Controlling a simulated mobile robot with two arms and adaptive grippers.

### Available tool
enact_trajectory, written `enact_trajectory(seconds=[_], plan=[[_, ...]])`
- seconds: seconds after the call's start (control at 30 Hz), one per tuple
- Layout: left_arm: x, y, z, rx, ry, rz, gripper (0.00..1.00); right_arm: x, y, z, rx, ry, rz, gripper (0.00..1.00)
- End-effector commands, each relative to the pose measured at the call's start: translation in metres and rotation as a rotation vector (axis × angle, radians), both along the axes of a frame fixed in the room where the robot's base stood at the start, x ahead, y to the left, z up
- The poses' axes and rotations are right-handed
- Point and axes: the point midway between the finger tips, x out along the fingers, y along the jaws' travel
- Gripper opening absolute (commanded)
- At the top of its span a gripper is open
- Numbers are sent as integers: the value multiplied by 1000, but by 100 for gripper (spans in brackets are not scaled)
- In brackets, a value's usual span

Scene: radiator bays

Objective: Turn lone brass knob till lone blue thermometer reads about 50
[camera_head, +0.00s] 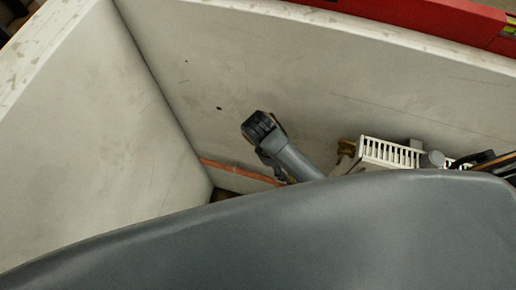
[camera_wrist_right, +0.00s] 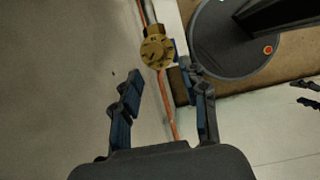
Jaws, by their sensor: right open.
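The brass knob (camera_wrist_right: 157,50) sits on a copper pipe in the right wrist view. In the head view, a small brass piece (camera_head: 346,150) shows at the left end of the white radiator. My right gripper (camera_wrist_right: 160,72) is open, its dark fingers spread just short of the knob, with no contact to be seen. A dark gripper end and grey link of mine (camera_head: 265,132) show left of the radiator in the head view. Dark fingers (camera_wrist_right: 307,92) at the right edge of the wrist view look like my left gripper; their opening is unclear. I cannot make out a blue thermometer.
The copper pipe (camera_wrist_right: 164,95) runs along the wall's foot. The white radiator (camera_head: 392,152) stands close to the back wall (camera_head: 300,75). A side wall (camera_head: 80,130) closes the bay at left. A red item (camera_head: 420,15) lies beyond the back wall. My grey body hides the foreground.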

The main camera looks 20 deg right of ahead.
Motion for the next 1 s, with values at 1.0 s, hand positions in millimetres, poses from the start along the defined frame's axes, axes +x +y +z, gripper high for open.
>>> enact_trajectory(seconds=[1.0], plan=[[1, -1, 0, -1, -1, 0, 57, 52, 84, 0, 0, -2, -1, 44]])
